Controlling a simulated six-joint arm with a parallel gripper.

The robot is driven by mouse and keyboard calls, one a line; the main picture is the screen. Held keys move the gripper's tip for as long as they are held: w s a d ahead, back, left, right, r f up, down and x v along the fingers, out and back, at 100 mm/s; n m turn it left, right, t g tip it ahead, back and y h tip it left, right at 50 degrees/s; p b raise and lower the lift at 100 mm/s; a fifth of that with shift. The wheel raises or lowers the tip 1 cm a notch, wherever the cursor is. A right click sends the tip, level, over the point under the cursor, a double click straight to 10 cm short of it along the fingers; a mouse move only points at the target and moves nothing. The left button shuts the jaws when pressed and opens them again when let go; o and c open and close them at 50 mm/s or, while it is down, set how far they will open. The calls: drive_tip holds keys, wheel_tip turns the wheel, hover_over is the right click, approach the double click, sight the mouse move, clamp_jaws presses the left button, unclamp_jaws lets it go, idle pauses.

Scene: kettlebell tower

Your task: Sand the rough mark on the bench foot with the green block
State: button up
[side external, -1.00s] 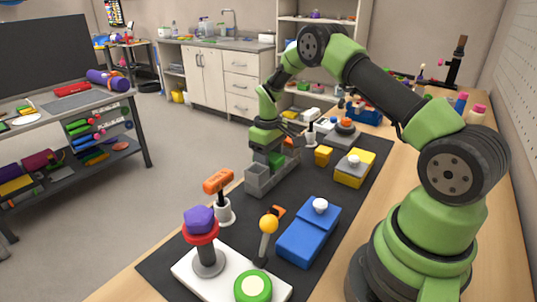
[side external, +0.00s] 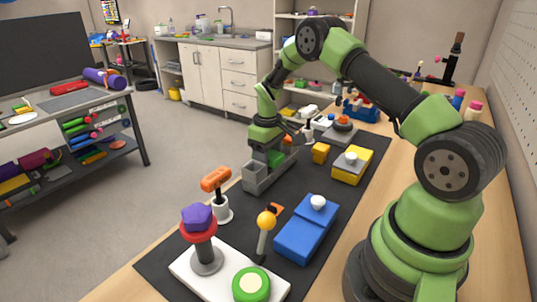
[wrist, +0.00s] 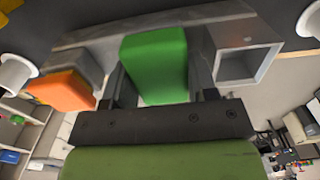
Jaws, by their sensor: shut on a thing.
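The green block (side external: 276,158) shows just above the wall of a grey compartment tray (side external: 262,181). My gripper (wrist: 158,88) is shut on the green block (wrist: 155,60), with one finger on each side of it. The block appears to sit in the tray's middle part; its lower end is hidden. An empty square compartment of the tray (wrist: 246,66) lies to the right in the wrist view. An orange block (wrist: 64,91) is to the left there. I cannot make out a rough mark or tell which part is the bench foot.
An orange-handled tool (side external: 216,180) stands in a white holder near the tray. A blue box (side external: 306,238) and a yellow box (side external: 352,168) are to the right.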

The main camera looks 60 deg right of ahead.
drive_tip(key=shift+s, duration=0.95)
drive_tip(key=shift+w+f, duration=0.15)
drive_tip(key=shift+w, duration=1)
drive_tip(key=shift+s, duration=1.2)
drive_tip(key=shift+w+r, duration=0.2)
drive_tip(key=shift+w, duration=1.05)
drive_tip(key=shift+r, duration=0.15)
drive_tip(key=shift+r, duration=0.8)
